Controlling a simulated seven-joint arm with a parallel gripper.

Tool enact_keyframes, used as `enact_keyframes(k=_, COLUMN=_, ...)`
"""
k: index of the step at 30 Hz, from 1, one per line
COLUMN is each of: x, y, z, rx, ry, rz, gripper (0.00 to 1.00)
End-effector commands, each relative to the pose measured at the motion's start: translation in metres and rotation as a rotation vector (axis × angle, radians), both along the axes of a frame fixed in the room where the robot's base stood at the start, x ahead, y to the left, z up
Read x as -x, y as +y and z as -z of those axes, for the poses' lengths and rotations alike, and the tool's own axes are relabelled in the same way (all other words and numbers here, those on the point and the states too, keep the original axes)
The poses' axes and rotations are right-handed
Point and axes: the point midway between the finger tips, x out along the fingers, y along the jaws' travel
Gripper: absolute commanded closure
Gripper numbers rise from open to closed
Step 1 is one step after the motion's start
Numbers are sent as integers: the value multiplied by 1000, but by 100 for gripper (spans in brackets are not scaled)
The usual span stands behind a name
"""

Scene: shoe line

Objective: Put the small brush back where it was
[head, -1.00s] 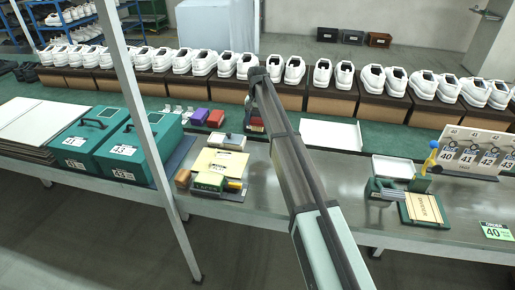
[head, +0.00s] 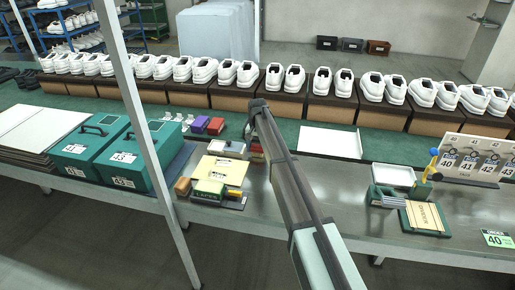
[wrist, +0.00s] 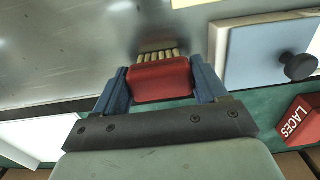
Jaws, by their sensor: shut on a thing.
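My gripper (wrist: 160,78) is shut on a small brush (wrist: 160,80) with a red body and pale bristles. Its blue fingers press on both sides of the red body, and the bristles point away from my palm over the bare grey metal top. I cannot tell whether the bristles touch the top. In the head view my arm hides most of the gripper; a bit of red, likely the brush (head: 256,148), shows just left of the arm.
A pale box with a dark knob (wrist: 262,52) lies close right of the gripper in the wrist view, with a red LACES box (wrist: 301,121) beyond. A white tray (head: 330,141) stands right of my arm. The metal bench (head: 300,185) is clear in the middle.

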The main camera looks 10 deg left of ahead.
Motion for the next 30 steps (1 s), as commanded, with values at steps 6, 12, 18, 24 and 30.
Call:
enact_keyframes(k=6, x=0, y=0, z=0, rx=0, ry=0, rz=0, gripper=56)
enact_keyframes(k=12, x=0, y=0, z=3, rx=0, ry=0, rz=0, gripper=22)
enact_keyframes(k=18, x=0, y=0, z=3, rx=0, ry=0, rz=0, gripper=3)
enact_keyframes(k=24, x=0, y=0, z=3, rx=0, ry=0, rz=0, gripper=2)
enact_keyframes(k=30, x=0, y=0, z=-7, rx=0, ry=-1, rz=0, gripper=2)
